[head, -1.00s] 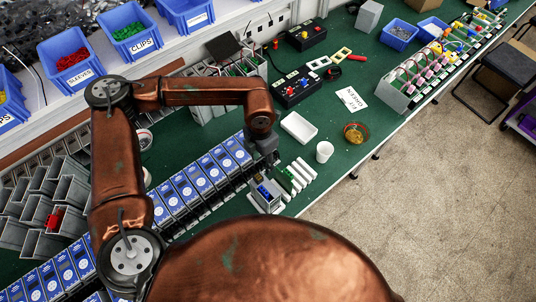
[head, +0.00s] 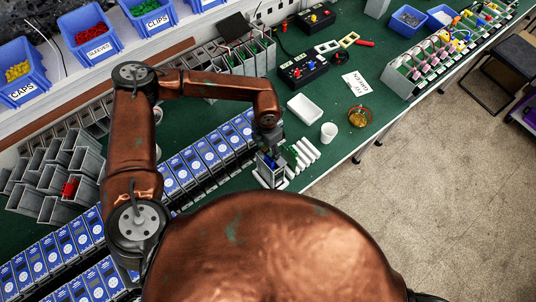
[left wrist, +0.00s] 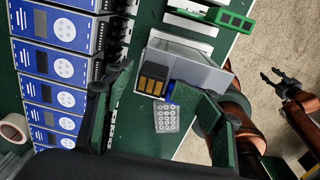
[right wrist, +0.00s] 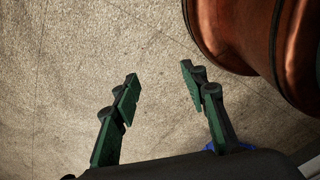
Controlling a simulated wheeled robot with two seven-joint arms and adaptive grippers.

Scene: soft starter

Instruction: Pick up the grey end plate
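A small grey housing (head: 268,175) stands on the green bench at the end of the row of blue-fronted units. In the left wrist view the grey housing (left wrist: 195,66) shows a flat grey face, with a dark block with orange contacts and a grey keypad-like piece beside it. I cannot tell whether that flat face is the grey end plate. My left gripper (head: 270,139) is just above the housing; in its wrist view the fingers (left wrist: 152,78) are open, the right one overlapping the housing's near end. Contact is unclear. My right gripper (right wrist: 160,71) is open and empty above the floor.
White strips (head: 305,150) and a green board (left wrist: 235,20) lie beside the housing. A white cup (head: 328,132), white tray (head: 304,109) and amber dish (head: 359,117) stand behind. A row of blue-fronted units (head: 195,162) runs left. The bench's front edge is close.

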